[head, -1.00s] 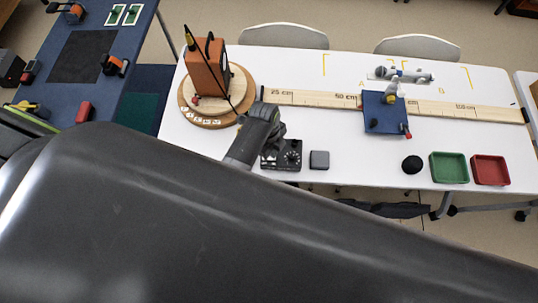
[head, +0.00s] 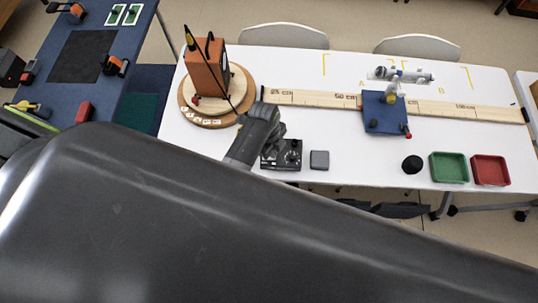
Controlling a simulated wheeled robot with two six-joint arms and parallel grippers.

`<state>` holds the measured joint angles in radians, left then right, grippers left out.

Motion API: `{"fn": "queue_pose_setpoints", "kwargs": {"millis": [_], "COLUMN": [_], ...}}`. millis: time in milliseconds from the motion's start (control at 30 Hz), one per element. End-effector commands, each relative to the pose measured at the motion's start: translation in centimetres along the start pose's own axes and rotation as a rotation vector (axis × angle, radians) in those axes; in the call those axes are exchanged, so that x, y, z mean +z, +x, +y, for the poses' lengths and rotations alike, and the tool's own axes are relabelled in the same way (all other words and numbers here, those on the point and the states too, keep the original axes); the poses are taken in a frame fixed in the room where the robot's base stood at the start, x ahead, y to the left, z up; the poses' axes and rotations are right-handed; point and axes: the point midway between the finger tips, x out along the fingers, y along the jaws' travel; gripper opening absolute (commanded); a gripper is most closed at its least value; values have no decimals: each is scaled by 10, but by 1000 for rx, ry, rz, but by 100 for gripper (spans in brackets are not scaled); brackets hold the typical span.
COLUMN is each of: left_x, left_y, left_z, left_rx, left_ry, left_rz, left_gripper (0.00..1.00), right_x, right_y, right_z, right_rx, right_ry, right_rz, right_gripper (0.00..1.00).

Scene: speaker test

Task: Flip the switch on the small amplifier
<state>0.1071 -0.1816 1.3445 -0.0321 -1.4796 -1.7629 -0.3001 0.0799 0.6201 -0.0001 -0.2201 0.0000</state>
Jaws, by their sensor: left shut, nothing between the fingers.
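The small amplifier (head: 270,163) is a dark box with a dial, near the front edge of the white table. My left gripper (head: 281,139) is shut and empty, above the back of the amplifier, pointing down at it. Its wrist hides the amplifier's left and back parts. I cannot make out the switch or whether the fingers touch the box. My right gripper is not in view.
An orange speaker (head: 204,73) stands on a round wooden base (head: 184,108) behind my gripper. A ruler board (head: 320,99) and blue stand (head: 377,117) lie right. A grey block (head: 319,160) sits beside the amplifier. A green tray (head: 449,182) and red tray (head: 491,184) are farther right.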

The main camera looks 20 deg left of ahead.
Motion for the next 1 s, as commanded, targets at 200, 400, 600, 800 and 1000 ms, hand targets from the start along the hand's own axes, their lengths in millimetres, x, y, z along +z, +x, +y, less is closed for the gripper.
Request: {"fn": "queue_pose_setpoints", "kwargs": {"millis": [200,400,600,800,1000], "left_x": [1,1,2,2,3], "left_y": [4,7,10,13,16], "left_z": [0,0,0,0,0], "left_rx": [0,0,0,0,0], "left_ry": [0,0,0,0,0], "left_rz": [0,0,0,0,0], "left_gripper": [0,0,0,0,0], "right_x": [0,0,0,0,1], "right_y": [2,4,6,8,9], "right_z": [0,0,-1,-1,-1], "right_rx": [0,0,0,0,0], "right_ry": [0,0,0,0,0], "right_rz": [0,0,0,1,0], "right_gripper": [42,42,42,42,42]}}
